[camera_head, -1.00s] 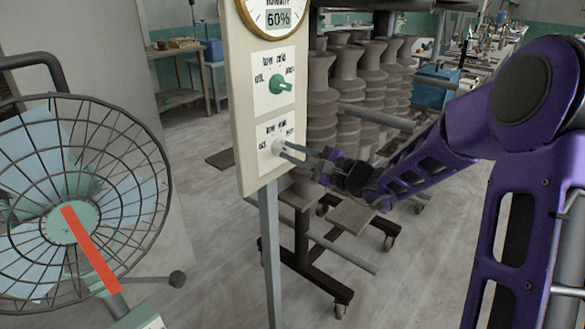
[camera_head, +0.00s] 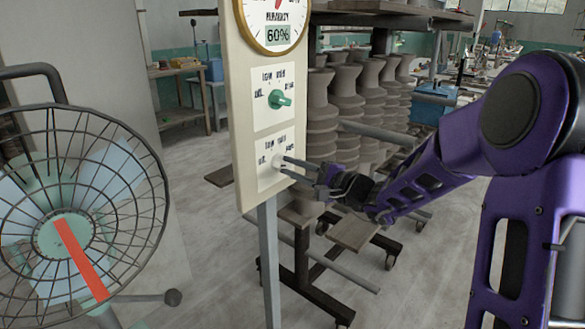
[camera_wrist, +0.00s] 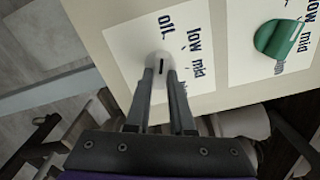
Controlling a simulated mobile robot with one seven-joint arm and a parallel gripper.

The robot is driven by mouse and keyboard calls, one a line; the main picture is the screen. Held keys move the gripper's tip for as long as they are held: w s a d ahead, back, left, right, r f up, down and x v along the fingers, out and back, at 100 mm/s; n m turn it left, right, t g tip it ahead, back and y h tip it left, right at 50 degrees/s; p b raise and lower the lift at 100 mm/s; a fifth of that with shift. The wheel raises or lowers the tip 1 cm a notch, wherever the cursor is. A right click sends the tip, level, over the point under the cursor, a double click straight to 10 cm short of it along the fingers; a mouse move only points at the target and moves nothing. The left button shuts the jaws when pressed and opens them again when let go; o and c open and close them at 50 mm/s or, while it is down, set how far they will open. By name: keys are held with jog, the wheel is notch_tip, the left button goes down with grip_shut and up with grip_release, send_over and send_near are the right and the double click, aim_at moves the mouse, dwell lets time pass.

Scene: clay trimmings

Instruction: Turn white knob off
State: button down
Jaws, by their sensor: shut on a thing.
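The white knob (camera_head: 277,162) sits on the lower white plate (camera_head: 266,181) of a cream control panel, with off, low, mid and max-style labels around it. In the wrist view the white knob (camera_wrist: 160,61) shows a short black mark on its face. My gripper (camera_head: 285,165) reaches in from the right, its two thin fingers shut on the knob's sides. In the wrist view the gripper (camera_wrist: 160,76) has one finger on each side of the knob. The knob's lower part is partly hidden between the fingers.
A green knob (camera_head: 279,99) is on the plate above, also in the wrist view (camera_wrist: 277,39). A humidity gauge (camera_head: 275,22) reads 60%. A caged fan (camera_head: 73,235) stands at left. A wheeled rack (camera_head: 330,262) is behind my arm.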

jog(key=c, duration=0.8)
grip_release()
jog(key=shift+d, duration=0.1)
jog(key=v, duration=1.7)
jog(key=shift+s+p, duration=0.15)
jog(key=shift+p, duration=0.2)
